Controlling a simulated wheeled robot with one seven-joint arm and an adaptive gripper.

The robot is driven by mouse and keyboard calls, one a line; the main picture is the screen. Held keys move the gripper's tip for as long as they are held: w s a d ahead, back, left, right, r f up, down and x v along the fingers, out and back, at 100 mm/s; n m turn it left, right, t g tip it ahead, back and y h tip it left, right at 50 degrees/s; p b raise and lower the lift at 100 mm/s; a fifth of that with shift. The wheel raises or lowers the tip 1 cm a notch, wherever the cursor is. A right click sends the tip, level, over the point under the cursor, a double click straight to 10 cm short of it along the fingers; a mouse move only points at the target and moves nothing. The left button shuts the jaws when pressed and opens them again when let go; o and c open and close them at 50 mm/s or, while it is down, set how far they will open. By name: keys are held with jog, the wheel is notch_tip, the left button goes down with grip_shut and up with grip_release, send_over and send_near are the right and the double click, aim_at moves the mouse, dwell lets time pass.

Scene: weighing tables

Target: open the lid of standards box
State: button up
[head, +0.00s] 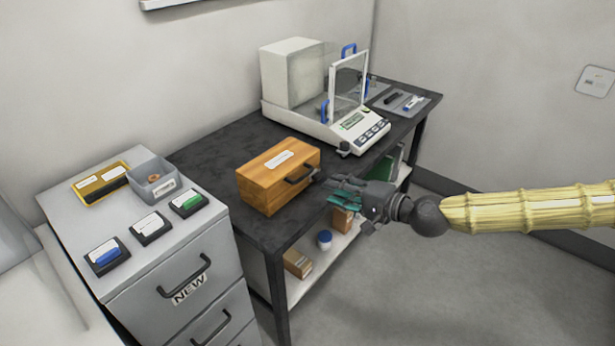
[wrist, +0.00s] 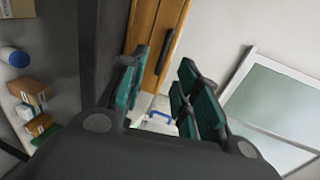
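The standards box (head: 264,186) is a wooden box with a white label on its top and a dark handle (head: 300,174) on its front. It stands on the dark table with its lid closed. My gripper (head: 330,187), with teal finger pads, is just right of the box's front, near the handle. In the wrist view, the fingers of my gripper (wrist: 164,68) are apart with nothing between them. Part of the wooden box (wrist: 146,38) and its dark handle (wrist: 170,46) show beyond the fingertips. I cannot tell whether a finger touches the handle.
A balance (head: 350,128) with a glass shield stands behind the box on the dark table (head: 222,146). A grey cabinet (head: 180,262) on the left carries a grey bin (head: 153,188), a yellow case (head: 88,189) and small trays. A lower shelf (head: 300,285) holds small boxes.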

jog(key=p, duration=0.2)
send_near(285, 169)
jog(key=shift+w+a+f, duration=0.2)
jog(key=shift+w+f, duration=0.35)
jog(key=shift+w, duration=0.15)
jog(key=shift+w+a+f, duration=0.25)
jog(key=shift+w+f, duration=0.35)
jog(key=shift+w, duration=0.05)
jog(key=shift+w+a+f, duration=0.2)
jog(key=shift+w+f, duration=0.35)
jog(key=shift+w, duration=0.15)
jog(key=shift+c, duration=0.2)
grip_shut()
